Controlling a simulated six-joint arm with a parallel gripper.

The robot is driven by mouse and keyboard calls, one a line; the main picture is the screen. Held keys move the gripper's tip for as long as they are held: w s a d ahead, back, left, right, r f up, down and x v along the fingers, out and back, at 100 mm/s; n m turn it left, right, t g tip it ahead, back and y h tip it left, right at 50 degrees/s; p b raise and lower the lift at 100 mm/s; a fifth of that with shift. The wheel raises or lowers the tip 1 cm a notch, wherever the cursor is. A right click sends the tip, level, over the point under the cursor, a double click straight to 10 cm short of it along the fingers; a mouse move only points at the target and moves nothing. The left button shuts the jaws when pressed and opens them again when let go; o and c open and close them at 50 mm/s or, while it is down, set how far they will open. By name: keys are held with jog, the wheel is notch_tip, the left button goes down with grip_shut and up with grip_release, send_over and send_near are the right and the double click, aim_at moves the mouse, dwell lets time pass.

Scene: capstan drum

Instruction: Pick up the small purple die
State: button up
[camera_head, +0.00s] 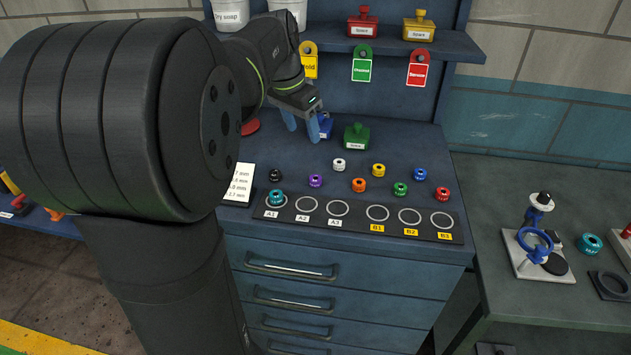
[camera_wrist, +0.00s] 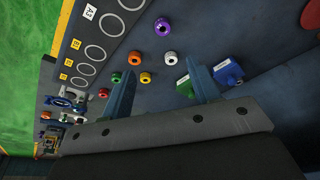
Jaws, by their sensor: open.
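The small purple die (camera_head: 315,180) is a short round piece with a dark hole in its top. It stands on the blue bench top behind the board's A1 and A2 rings, between a black die and a white die. In the wrist view the purple die (camera_wrist: 163,27) is near the top middle, beyond my fingertips. My gripper (camera_head: 302,137) has blue fingers and is open, with nothing held. It hangs above the back of the bench, behind the purple die and apart from it. The two separated fingers (camera_wrist: 160,66) also show in the wrist view.
White (camera_head: 339,165), black (camera_head: 275,175), orange (camera_head: 358,185) and other coloured dies stand around it. A teal die (camera_head: 276,198) sits at A1 on the ringed board (camera_head: 400,229). Green (camera_head: 356,138) and blue (camera_head: 325,128) blocks stand near my fingers. A white card (camera_head: 239,183) lies left.

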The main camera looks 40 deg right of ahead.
send_over(316, 178)
jog(key=a, duration=0.2)
jog(key=f, duration=0.7)
jog(key=s+f, duration=0.1)
jog(key=f, duration=0.3)
jog(key=shift+d+f, duration=0.1)
jog(key=shift+f, duration=0.05)
jog(key=shift+w+x, duration=0.2)
jog(key=shift+x, duration=1.15)
jog(key=shift+w+x, duration=0.15)
jog(key=shift+x, duration=1.25)
jog(key=c, duration=1.1)
jog(key=shift+c, duration=0.3)
